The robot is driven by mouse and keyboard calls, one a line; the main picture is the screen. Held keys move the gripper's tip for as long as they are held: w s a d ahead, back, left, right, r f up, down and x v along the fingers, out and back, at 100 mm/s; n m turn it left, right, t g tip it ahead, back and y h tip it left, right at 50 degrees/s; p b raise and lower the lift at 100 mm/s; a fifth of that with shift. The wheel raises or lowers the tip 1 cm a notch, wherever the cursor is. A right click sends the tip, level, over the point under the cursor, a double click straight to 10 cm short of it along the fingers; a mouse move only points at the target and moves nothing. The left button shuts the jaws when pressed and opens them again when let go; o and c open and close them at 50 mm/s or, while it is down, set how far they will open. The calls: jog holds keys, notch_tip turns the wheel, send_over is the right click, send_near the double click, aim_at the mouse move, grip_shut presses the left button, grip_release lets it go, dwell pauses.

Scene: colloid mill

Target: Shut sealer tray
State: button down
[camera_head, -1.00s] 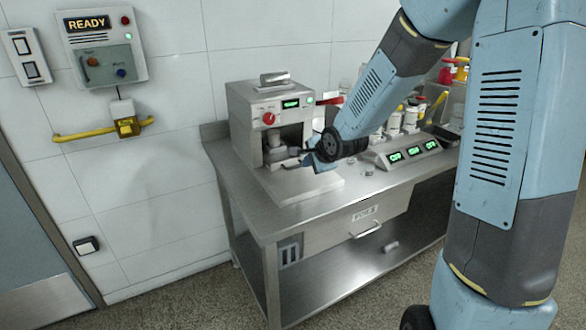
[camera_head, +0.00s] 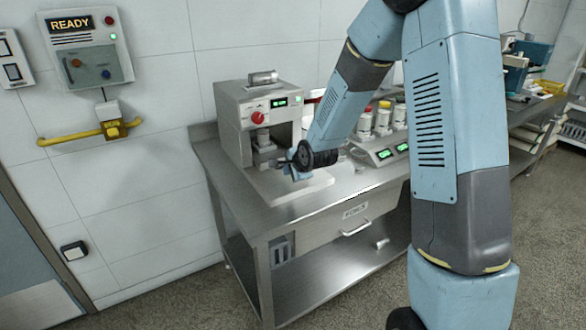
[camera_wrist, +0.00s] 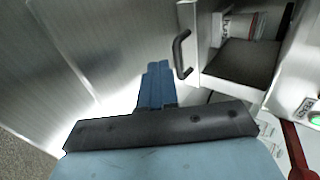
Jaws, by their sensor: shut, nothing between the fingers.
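The sealer (camera_head: 262,120) is a grey box with a red knob and a lit green display, standing on the steel bench. Its tray shows in the wrist view as a dark flat pad (camera_wrist: 243,66) behind a pale front plate with a black bar handle (camera_wrist: 182,54). The tray appears to be pulled out, though in the head view my gripper and wrist partly cover it. My gripper (camera_wrist: 158,68) is shut and empty, its blue fingertips close beside the handle, with a small gap in the picture. In the head view my gripper (camera_head: 286,166) is in front of the sealer's lower opening.
A scale unit (camera_head: 378,150) with green displays and several white jars stands right of the sealer, partly behind my arm. A drawer (camera_head: 340,222) with a bar handle is under the bench top. A wall panel reading READY (camera_head: 85,48) hangs at left.

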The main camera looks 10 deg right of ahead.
jog(key=shift+w+a+f, duration=0.25)
jog(key=shift+w+a, duration=0.05)
jog(key=shift+w, duration=0.35)
jog(key=shift+w+a+f, duration=0.25)
jog(key=shift+w+f, duration=0.05)
jog(key=shift+w, duration=0.4)
jog(key=shift+w+a+f, duration=0.25)
jog(key=shift+w+a, duration=0.05)
jog(key=shift+w, duration=0.35)
